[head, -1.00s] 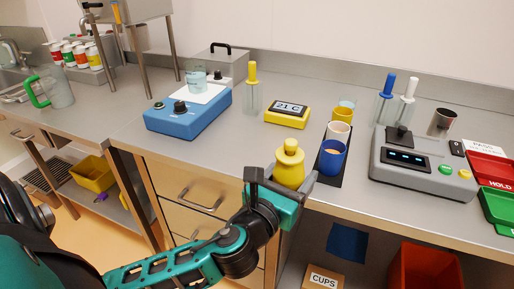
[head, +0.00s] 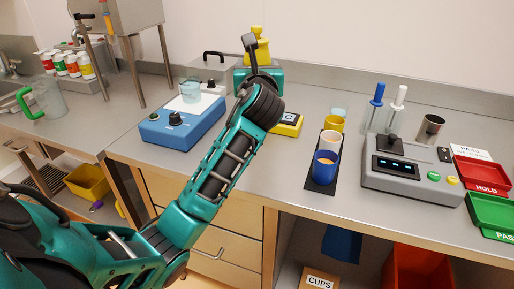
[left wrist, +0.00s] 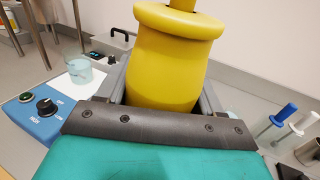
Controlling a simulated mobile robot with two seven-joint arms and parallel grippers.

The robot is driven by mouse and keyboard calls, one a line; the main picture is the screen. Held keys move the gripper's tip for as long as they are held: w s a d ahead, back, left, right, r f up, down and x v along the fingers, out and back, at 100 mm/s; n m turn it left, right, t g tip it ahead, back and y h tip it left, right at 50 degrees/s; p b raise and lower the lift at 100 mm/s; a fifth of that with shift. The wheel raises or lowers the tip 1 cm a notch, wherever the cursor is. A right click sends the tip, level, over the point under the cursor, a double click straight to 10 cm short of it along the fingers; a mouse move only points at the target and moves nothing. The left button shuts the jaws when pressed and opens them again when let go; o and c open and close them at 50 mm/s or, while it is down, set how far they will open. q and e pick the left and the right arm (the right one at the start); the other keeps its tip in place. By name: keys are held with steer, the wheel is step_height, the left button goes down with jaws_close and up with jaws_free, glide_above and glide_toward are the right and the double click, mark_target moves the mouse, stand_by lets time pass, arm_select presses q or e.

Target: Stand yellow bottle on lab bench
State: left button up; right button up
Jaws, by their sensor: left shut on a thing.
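The yellow bottle (head: 260,49) is held by my left gripper (head: 257,66) over the back part of the lab bench (head: 105,139). In the left wrist view the yellow bottle (left wrist: 168,68) sits upright between the two grey fingers of my left gripper (left wrist: 162,95), with its neck and flange above them. My gripper and forearm hide the bottle's lower part in the head view, so I cannot tell whether its base touches the bench. My right gripper is not in view.
A blue hotplate (head: 185,125) with a beaker (head: 190,91) stands left of my arm. A yellow temperature display (head: 288,126) is partly hidden behind it. Cups, including a blue cup (head: 325,165), stand on a dark mat to the right, beside a grey scale (head: 420,168).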

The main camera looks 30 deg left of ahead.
arm_select(q)
step_height(320, 180, down, 18)
steer(key=b, duration=0.5)
steer(key=shift+f, duration=0.2)
steer(key=shift+f, duration=0.2)
steer(key=o, duration=1.2)
steer(key=shift+o, duration=0.2)
